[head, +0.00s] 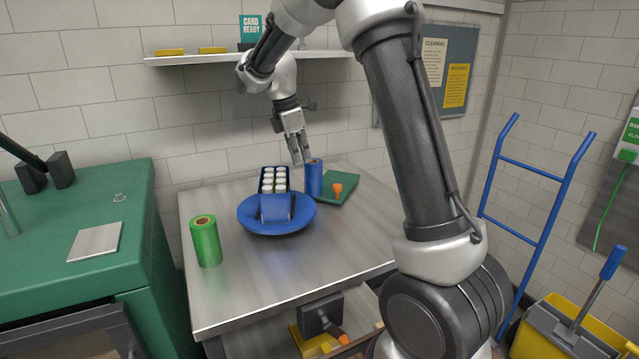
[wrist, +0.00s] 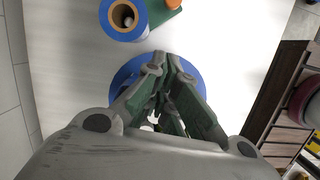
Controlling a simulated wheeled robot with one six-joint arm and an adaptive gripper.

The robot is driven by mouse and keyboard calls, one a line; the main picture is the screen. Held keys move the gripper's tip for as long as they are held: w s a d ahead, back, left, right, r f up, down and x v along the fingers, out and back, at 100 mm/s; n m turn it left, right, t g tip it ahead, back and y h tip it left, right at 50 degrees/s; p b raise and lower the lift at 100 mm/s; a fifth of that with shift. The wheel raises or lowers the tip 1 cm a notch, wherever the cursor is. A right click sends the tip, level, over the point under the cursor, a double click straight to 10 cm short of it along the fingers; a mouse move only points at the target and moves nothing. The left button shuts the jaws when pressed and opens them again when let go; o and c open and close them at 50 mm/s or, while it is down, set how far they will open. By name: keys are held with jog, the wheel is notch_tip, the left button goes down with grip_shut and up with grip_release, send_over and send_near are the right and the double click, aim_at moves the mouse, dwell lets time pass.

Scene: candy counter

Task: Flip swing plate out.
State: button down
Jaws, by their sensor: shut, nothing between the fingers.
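I cannot tell for sure which part is the swing plate. A dark grey plate (head: 319,314) with an orange handle (head: 343,339) shows below the table's front edge, beside a yellow part (head: 306,341). A flat square metal plate (head: 96,241) lies on the green cabinet at left. My gripper (head: 300,160) is shut and empty, pointing down above the back of the table, near the blue roll (head: 314,177). In the wrist view my gripper's fingertips (wrist: 166,62) meet over the blue round dish (wrist: 190,75). The fingers hide part of the dish.
The steel table (head: 235,295) holds the blue dish (head: 247,222), a dark tray of white pieces (head: 274,181), a green roll (head: 206,241) and a green board (head: 330,199) with an orange knob. The table's front is clear. A blue hand truck (head: 545,238) and yellow bucket (head: 533,335) stand right.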

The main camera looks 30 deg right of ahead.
dwell(0.4)
jog(key=x, duration=0.9)
jog(key=shift+s+f, duration=0.1)
jog(key=shift+f, duration=0.2)
jog(key=d, duration=0.3)
jog(key=shift+d+f, duration=0.15)
jog(key=shift+f, duration=0.2)
jog(key=shift+s+d, duration=0.1)
jog(key=shift+d, duration=0.35)
